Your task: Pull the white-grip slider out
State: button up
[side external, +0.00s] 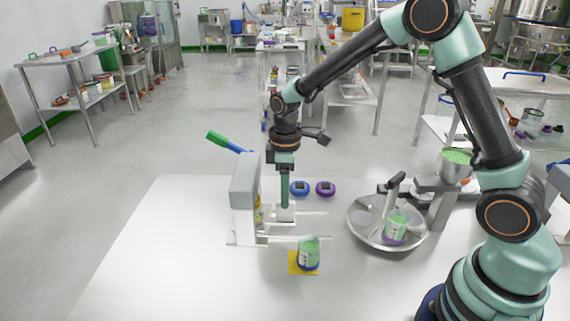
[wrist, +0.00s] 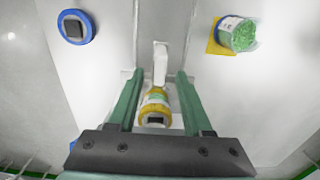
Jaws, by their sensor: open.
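The white grip (wrist: 160,62) of the slider stands upright in the wrist view, just beyond and between my fingertips. In the side view a pale piece (side external: 285,213) at the tip of my gripper seems to be this grip, partly hidden by the fingers. My gripper (wrist: 159,76) points down with its two green fingers apart, one on each side of the grip. In the side view my gripper (side external: 285,203) is beside the grey upright housing (side external: 244,196). A yellow-capped container (wrist: 156,104) with a label shows between the fingers, lower in the wrist view.
A green-filled cup (side external: 308,254) stands on a yellow square (side external: 293,268) in front. Blue (side external: 300,188) and purple (side external: 325,188) round pieces lie behind. A round metal pan (side external: 369,232) holding another green cup (side external: 396,227) is right. The table's left side (side external: 160,255) is clear.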

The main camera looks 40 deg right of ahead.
jog(key=shift+f, duration=1.8)
grip_shut()
